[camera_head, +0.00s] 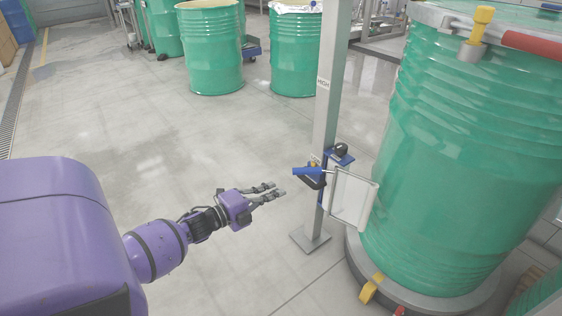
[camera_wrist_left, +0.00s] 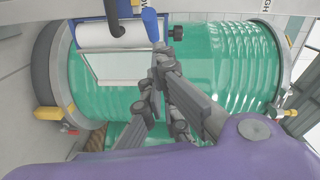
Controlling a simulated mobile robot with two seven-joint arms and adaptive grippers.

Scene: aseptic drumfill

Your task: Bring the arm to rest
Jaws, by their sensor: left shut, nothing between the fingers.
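My left gripper (camera_head: 278,191) is at the end of my purple left arm, which reaches in from the left in the head view. Its two grey fingers are shut with nothing between them. It hangs in free air, left of the grey post (camera_head: 329,110) and apart from the blue handle (camera_head: 307,171) on that post. In the left wrist view the fingers (camera_wrist_left: 160,72) show in front of the large green drum (camera_wrist_left: 225,65). My right gripper is in neither view.
The large green drum (camera_head: 465,150) stands at the right on a round base with yellow parts. A white framed panel (camera_head: 352,200) sits between post and drum. More green drums (camera_head: 212,50) stand at the back. The floor at left and middle is clear.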

